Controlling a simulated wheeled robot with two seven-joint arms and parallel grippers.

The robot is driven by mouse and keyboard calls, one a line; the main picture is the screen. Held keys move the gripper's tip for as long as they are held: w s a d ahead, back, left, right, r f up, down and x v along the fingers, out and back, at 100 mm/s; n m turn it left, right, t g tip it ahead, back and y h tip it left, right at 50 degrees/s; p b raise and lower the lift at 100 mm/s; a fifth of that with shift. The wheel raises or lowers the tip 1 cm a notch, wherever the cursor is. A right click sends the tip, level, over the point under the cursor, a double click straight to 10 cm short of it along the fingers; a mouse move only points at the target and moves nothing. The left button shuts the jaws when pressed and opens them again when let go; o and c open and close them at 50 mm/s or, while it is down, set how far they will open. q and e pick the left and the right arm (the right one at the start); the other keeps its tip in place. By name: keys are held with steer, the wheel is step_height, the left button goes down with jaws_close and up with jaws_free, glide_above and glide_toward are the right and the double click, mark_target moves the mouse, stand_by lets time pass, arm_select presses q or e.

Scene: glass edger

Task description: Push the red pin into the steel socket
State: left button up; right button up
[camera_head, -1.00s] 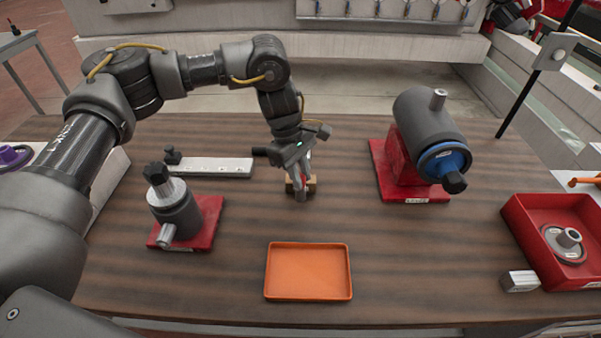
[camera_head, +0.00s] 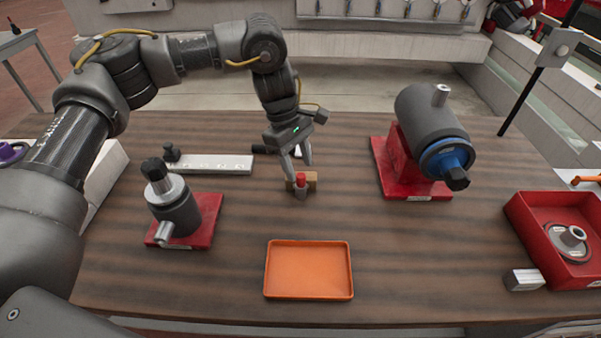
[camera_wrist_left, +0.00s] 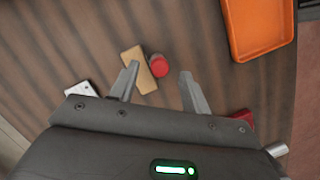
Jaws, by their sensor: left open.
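The red pin (camera_head: 301,179) stands upright on the table in the head view, its red top above a small grey steel socket (camera_head: 301,192). How deep the pin sits in the socket I cannot tell. In the left wrist view the red pin (camera_wrist_left: 157,66) shows from above, between the fingertips. My left gripper (camera_head: 299,170) is open and empty just above the pin, its fingers (camera_wrist_left: 159,72) spread to either side. My right gripper is not in view.
An orange tray (camera_head: 309,270) lies in front of the pin. A grey fixture on a red base (camera_head: 207,222) stands left, a larger grey cylinder (camera_head: 428,117) right. A red bin (camera_head: 520,225) is far right. Bare table lies between them.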

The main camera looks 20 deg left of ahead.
arm_select(q)
steer(key=v, duration=0.7)
steer(key=shift+r, duration=0.35)
steer(key=shift+a+r, duration=0.1)
